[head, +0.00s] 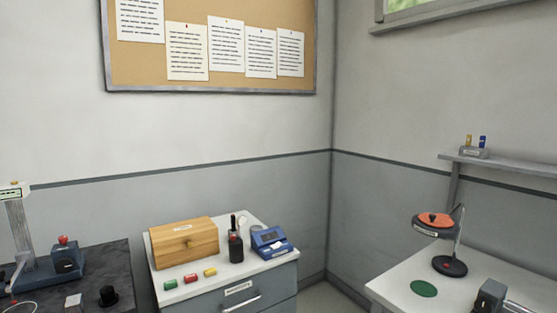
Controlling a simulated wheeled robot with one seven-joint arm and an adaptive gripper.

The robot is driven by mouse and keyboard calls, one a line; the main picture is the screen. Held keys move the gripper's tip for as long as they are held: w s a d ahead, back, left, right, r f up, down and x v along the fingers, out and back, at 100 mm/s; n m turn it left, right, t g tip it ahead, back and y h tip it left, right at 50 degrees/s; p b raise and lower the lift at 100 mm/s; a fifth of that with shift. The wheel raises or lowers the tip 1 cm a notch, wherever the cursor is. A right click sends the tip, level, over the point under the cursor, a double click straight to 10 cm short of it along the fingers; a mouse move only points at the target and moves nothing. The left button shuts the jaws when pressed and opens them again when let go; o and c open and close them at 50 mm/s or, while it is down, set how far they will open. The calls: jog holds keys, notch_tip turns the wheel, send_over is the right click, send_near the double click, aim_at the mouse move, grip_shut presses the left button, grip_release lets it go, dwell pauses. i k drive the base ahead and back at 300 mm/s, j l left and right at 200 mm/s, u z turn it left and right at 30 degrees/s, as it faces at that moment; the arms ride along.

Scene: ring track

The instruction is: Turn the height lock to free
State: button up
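My gripper is not in view. No part in the head view can be clearly made out as the height lock, and no label is readable. At the far left, a pale upright column (20,228) stands on a dark bench, with a small orange piece on its labelled top; the left edge cuts it off. Beside it is a blue-grey block (66,265) with a red knob (63,240) on top. On the right table stands a round, orange-topped head (434,221) on a thin metal stem with a dark round base (450,266).
A white-topped cabinet (195,291) holds a wooden box (184,243), a dark bottle (235,247), a blue device (270,242) and small coloured pieces. The right table (398,277) bears a green disc (423,289) and a dark block (490,297). A gap separates cabinet and right table.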

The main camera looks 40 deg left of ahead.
aim_at(63, 239)
jog(key=u, duration=2.7)
jog(key=i+z, duration=0.2)
jog(key=i, duration=0.35)
jog(key=i+j+z, duration=0.2)
jog(key=i, duration=0.3)
jog(key=i+j+z, duration=0.2)
jog(key=i, duration=0.35)
jog(key=i+j+z, duration=0.2)
jog(key=i, duration=0.3)
